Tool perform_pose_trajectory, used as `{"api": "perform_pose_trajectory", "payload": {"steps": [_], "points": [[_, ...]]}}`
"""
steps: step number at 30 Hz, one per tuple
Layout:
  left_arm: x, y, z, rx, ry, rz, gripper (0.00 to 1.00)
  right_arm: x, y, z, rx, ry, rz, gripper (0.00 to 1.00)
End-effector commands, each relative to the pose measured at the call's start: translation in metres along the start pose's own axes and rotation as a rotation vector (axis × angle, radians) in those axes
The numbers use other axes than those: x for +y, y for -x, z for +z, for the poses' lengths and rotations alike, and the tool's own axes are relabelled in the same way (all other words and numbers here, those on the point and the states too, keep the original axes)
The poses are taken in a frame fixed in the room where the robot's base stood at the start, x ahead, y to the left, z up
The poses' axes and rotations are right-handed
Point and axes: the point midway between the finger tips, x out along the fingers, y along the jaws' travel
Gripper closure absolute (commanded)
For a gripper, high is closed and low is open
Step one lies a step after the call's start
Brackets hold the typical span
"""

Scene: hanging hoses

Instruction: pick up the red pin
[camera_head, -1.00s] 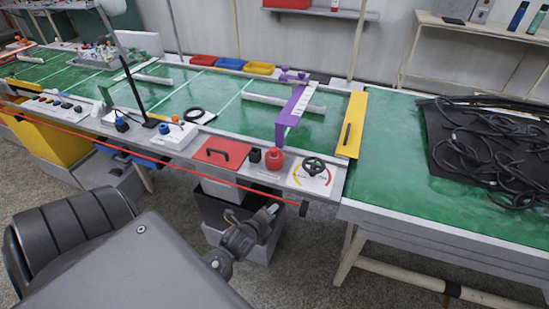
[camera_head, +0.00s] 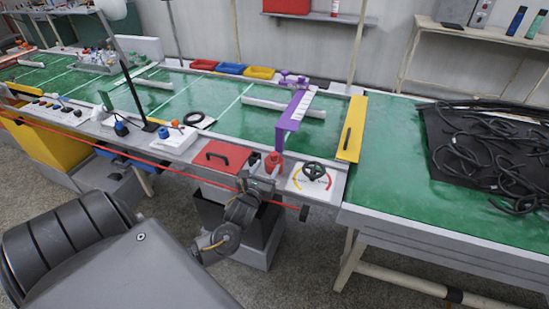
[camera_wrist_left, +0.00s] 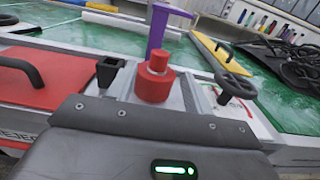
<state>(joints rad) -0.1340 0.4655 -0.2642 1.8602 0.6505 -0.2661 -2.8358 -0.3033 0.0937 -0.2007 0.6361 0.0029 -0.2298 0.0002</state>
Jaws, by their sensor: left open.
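The red pin (camera_head: 274,161) stands upright at the bench's front edge, left of the round black handwheel. It also shows in the left wrist view (camera_wrist_left: 154,82), straight ahead of the gripper housing, as a wide red cylinder with a narrower top. My left gripper (camera_head: 264,175) is close in front of the pin and partly covers its lower part in the head view. Its jaws are open. I cannot tell whether the pin is between the fingers. The right gripper is not in view.
A black handwheel (camera_head: 313,172) is right of the pin. A small black socket (camera_wrist_left: 108,72) and a red panel with a black handle (camera_head: 221,156) are to its left. A purple bracket (camera_head: 292,117) stands behind. A red cord (camera_head: 110,155) runs along the bench front.

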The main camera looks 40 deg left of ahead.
Motion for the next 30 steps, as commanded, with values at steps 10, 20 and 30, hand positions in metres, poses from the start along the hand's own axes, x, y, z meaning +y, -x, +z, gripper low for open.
{"api": "perform_pose_trajectory", "payload": {"steps": [10,20,30], "points": [[0.001,-0.021,-0.001,0.002,0.001,0.001,0.49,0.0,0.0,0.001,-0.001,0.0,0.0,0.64],[0.0,-0.065,-0.001,0.002,0.002,0.001,0.49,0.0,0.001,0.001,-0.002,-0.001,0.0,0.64],[0.0,-0.074,-0.001,0.003,0.003,0.0,0.49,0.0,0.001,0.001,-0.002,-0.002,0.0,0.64]]}}
